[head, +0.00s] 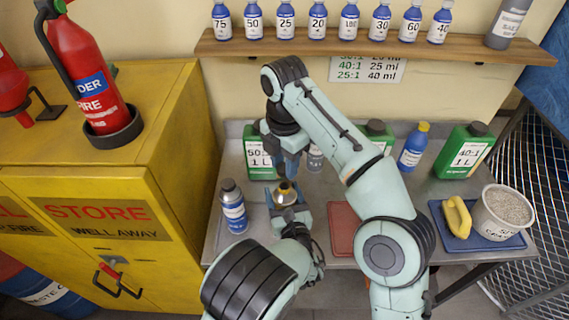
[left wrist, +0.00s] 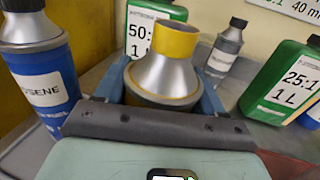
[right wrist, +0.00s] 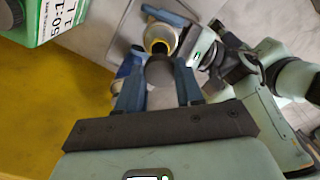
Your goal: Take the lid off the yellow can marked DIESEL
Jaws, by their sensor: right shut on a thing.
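The can (head: 285,194) has a silver cone top and a yellow neck ring; its marking is hidden. It stands upright on the bench, and its cone shows in the left wrist view (left wrist: 163,70). In the right wrist view the can's neck (right wrist: 160,42) shows a dark open mouth. My right gripper (head: 290,168) is above the can, shut on a grey lid (right wrist: 160,75), which appears clear of the neck.
A blue can ending in "OSENE" (head: 233,207) stands close on the left. Green containers (head: 260,155) and a blue bottle (head: 413,148) stand behind. A yellow cabinet (head: 130,200) borders the left. A tub (head: 500,212) and yellow sponge (head: 457,217) are on the right.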

